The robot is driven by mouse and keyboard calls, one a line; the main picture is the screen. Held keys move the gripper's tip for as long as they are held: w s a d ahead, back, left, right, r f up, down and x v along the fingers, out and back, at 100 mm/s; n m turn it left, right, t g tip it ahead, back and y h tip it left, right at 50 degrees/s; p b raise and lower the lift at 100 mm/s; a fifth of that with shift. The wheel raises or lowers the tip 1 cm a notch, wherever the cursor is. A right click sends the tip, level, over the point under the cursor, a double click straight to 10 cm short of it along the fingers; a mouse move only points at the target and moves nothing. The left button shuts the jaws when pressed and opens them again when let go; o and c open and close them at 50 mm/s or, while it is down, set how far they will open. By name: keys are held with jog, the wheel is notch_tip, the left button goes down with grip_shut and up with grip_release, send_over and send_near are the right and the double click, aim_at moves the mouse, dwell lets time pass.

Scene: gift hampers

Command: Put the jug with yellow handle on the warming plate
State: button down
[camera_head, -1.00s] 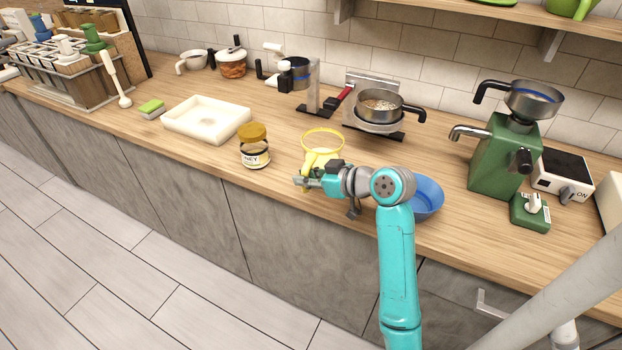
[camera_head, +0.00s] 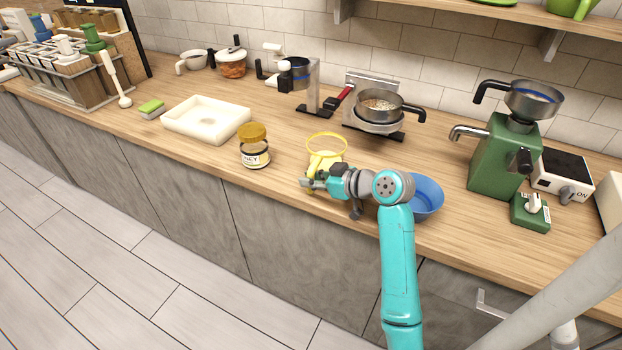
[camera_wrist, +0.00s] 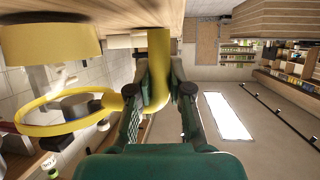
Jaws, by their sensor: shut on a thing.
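The jug (camera_head: 327,136) has a clear body, a yellow rim and a yellow handle. It is near the counter's front edge, right of the honey jar. My gripper (camera_head: 311,184) is shut on its handle. In the wrist view the yellow handle (camera_wrist: 159,72) lies between the two fingers (camera_wrist: 160,95), with the yellow rim (camera_wrist: 22,128) to the left. I cannot tell whether the jug touches the counter. A white appliance with a black flat top, marked ON, looks like the warming plate (camera_head: 563,166); it stands at the far right with nothing on its top.
The honey jar (camera_head: 254,150) stands left of the jug. A blue bowl (camera_head: 428,198) is right of my wrist. A pan on a stand (camera_head: 379,106) is behind. The green grinder (camera_head: 497,165) and a small green box (camera_head: 528,214) stand beside the white appliance.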

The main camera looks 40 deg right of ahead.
jog(key=c, duration=1.1)
grip_release()
jog(key=shift+f, duration=0.1)
jog(key=shift+f, duration=0.1)
jog(key=v, duration=1.1)
jog(key=s+a+f+m+h, duration=0.2)
jog(key=s+a+f+m, duration=0.1)
jog(key=a+f, duration=0.5)
jog(key=s+a+f+m+h, duration=0.2)
jog(key=s+a+f+m, duration=0.15)
jog(key=a+f, duration=0.5)
jog(key=s+a+r+n, duration=0.1)
jog(key=s+a, duration=0.2)
jog(key=s, duration=0.5)
jog(key=s+a+r+n+t, duration=0.1)
jog(key=s+a, duration=0.2)
jog(key=s, duration=0.4)
jog(key=s+a+r+n, duration=0.1)
jog(key=s+a+r, duration=0.1)
jog(key=s, duration=0.6)
jog(key=shift+s+a+n+t+y, duration=0.35)
jog(key=shift+a+t+y, duration=0.05)
jog(key=shift+a, duration=0.15)
jog(key=shift+o, duration=0.7)
jog(key=shift+s+a+r, duration=0.1)
jog(key=shift+s+r, duration=0.2)
